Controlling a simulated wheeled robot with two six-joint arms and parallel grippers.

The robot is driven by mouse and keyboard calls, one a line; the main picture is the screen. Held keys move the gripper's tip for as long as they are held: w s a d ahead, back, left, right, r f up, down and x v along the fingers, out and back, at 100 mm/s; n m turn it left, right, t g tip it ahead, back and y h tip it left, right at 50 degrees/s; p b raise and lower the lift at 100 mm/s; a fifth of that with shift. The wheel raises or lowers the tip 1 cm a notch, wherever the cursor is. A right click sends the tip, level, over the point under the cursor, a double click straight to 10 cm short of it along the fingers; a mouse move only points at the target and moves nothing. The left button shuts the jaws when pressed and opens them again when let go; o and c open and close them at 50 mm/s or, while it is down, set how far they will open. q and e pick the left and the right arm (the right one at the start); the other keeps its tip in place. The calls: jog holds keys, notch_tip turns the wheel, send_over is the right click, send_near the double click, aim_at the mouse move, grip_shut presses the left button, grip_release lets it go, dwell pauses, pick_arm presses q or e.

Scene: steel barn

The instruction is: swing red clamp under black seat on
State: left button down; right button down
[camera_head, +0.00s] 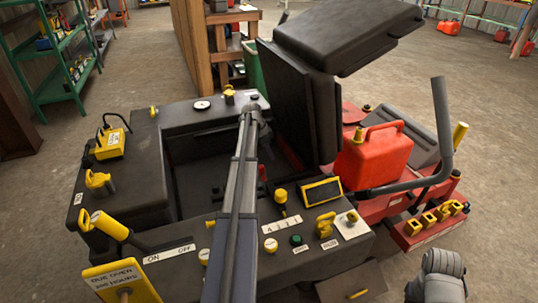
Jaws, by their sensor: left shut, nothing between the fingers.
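The black seat (345,32) is tipped up on its hinge side, leaving the dark compartment (190,185) under it open. A small red piece, likely the red clamp (263,172), stands in the compartment's right part, just right of my left arm. My left gripper (264,122) is at the far end of that arm, over the compartment's far right, beside the tipped seat. It is shut and empty, above and beyond the red piece. Whether it touches anything is unclear. Part of the compartment is hidden behind my arm. My right gripper is not seen.
A control panel with an ON/OFF label (168,254), yellow knobs and a green button (296,240) runs along the near side. A red fuel can (374,158) and a grey bent bar (442,130) stand at right. A yellow tag (122,282) sticks up at lower left.

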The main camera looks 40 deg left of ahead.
pick_arm(q)
jog(key=p+v, duration=0.5)
jog(key=v, duration=0.1)
jog(key=shift+s+r, duration=0.2)
jog(key=shift+r, duration=0.05)
jog(key=shift+f, duration=0.1)
